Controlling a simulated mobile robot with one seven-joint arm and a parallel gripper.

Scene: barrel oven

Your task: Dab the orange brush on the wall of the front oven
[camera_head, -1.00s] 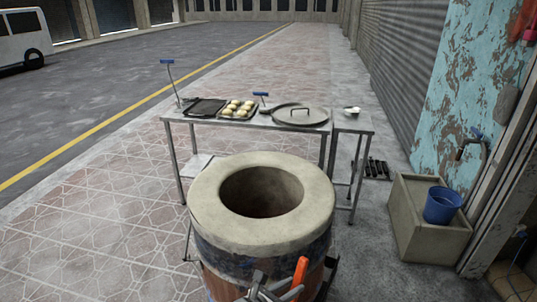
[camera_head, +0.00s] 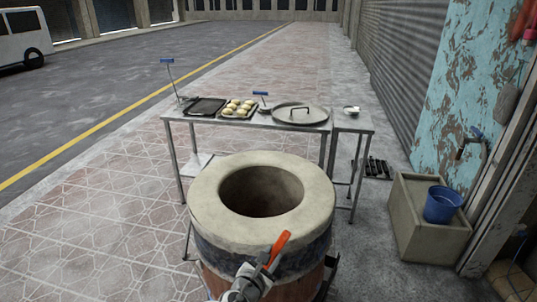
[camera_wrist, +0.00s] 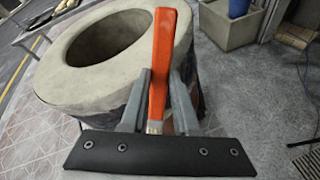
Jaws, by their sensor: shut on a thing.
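The front oven (camera_head: 210,200) is a round barrel with a thick pale rim and a dark open mouth. Its inner wall (camera_head: 262,190) shows in the mouth, and the oven also fills the left of the wrist view (camera_wrist: 65,85). The orange brush (camera_head: 277,247) is in my gripper (camera_head: 262,272), over the near right side of the oven's outside and below the rim's top. In the wrist view the orange brush (camera_wrist: 164,50) stands upright between my two grey fingers (camera_wrist: 157,100), which are shut on it.
A metal table (camera_head: 180,119) behind the oven holds a dark tray (camera_head: 205,106), a tray of dough balls (camera_head: 238,108) and a round lid (camera_head: 300,115). A small side table (camera_head: 352,123) adjoins it. A blue bucket (camera_head: 442,205) sits in a concrete basin (camera_head: 425,240) at right.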

